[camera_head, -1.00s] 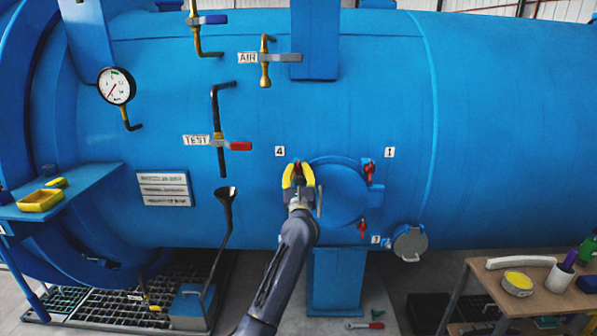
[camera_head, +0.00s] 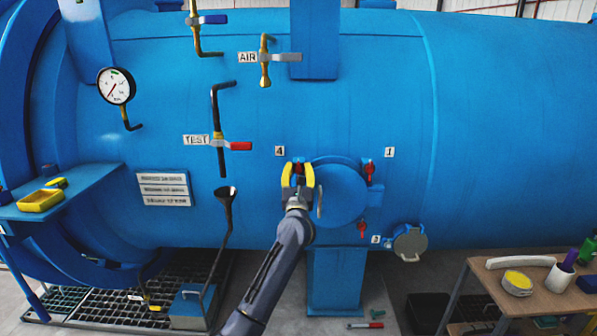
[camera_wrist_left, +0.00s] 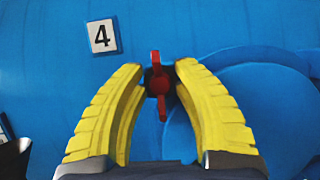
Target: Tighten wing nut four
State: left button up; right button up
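The red wing nut four (camera_wrist_left: 157,86) stands nearly upright in the left wrist view, just right of and below the "4" label (camera_wrist_left: 102,36). In the head view the "4" label (camera_head: 280,151) sits above and left of my left gripper (camera_head: 298,168). The gripper's yellow fingers (camera_wrist_left: 159,70) are spread on both sides of the wing nut, with a gap visible on each side near the tips. In the head view a bit of the red nut (camera_head: 299,167) shows between the fingers. My right gripper is not in view.
The round blue hatch (camera_head: 343,195) lies just right of the gripper. The red-handled TEST valve (camera_head: 238,146) and a black funnel pipe (camera_head: 227,198) stand to the left. A wooden table (camera_head: 482,268) is at lower right.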

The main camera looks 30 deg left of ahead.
pick_arm(q)
jog(key=shift+o, duration=1.1)
jog(key=shift+f+n+g+y, duration=0.1)
jog(key=shift+n+g+y, duration=0.2)
jog(key=shift+n, duration=0.7)
jog(key=v, duration=1.8)
jog(key=d+r+m+t+h, duration=0.6)
jog(key=d+m+h, duration=0.25)
jog(key=m, duration=1.05)
jog(key=w+d+f+m+g+h, duration=0.1)
jog(key=d+m+h, duration=0.3)
jog(key=m, duration=1)
jog(key=w+d+f+m+g+h, duration=0.2)
jog(key=m+h, duration=0.5)
jog(key=m, duration=0.7)
jog(key=d+f+g, duration=0.1)
jog(key=d+g, duration=0.1)
jog(key=d, duration=0.1)
jog(key=shift+d, duration=0.2)
